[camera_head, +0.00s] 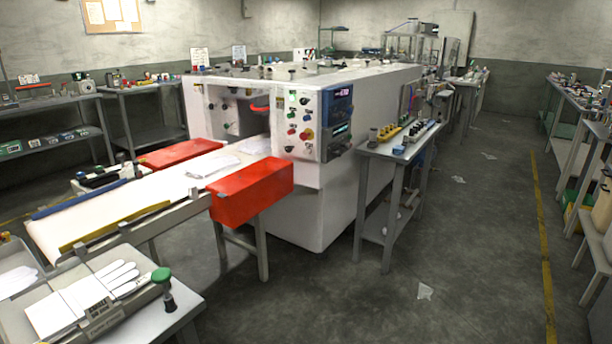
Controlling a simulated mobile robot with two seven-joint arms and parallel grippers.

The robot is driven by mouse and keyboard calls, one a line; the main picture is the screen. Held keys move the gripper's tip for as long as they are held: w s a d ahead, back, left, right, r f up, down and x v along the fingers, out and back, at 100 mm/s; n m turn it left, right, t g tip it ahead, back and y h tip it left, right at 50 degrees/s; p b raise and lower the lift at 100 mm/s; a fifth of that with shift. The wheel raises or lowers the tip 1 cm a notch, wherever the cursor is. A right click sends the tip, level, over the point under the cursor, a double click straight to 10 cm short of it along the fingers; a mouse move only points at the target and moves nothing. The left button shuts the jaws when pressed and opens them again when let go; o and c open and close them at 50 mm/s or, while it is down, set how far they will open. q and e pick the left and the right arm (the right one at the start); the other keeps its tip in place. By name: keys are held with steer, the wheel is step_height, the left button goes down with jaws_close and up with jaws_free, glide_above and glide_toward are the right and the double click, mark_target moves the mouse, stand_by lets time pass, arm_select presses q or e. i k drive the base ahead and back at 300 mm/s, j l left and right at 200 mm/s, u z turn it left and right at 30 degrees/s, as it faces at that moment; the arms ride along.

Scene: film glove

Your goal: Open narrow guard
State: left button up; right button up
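A large white machine (345,185) stands in the middle, with an opening at its left front end. A red curved piece (260,108), perhaps a handle, shows at the opening. I cannot tell which part is the narrow guard or whether it is open. A long red box-shaped cover (250,192) sits along the near side of the white conveyor (110,215), and another red cover (180,153) is on its far side. A control panel (305,125) with coloured buttons is on the machine's front corner. Neither of my grippers is in view.
A bench with white gloves (120,278) and a green-knobbed post (163,277) is at the lower left. A small side table (378,152) with parts stands right of the machine. Shelves (575,100) line the right. The grey floor (460,240) between is mostly clear, with scraps.

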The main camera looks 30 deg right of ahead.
mark_target(228, 185)
steer(key=z, duration=0.5)
steer(key=i+l+z, duration=0.1)
steer(key=i+z, duration=0.35)
steer(key=i, duration=0.9)
steer(key=i+l+u, duration=0.1)
steer(key=i+u, duration=0.2)
steer(key=i, duration=0.25)
steer(key=i+l+u, duration=0.3)
steer(key=i, duration=0.25)
steer(key=i+l+u, duration=0.25)
steer(key=i, duration=0.25)
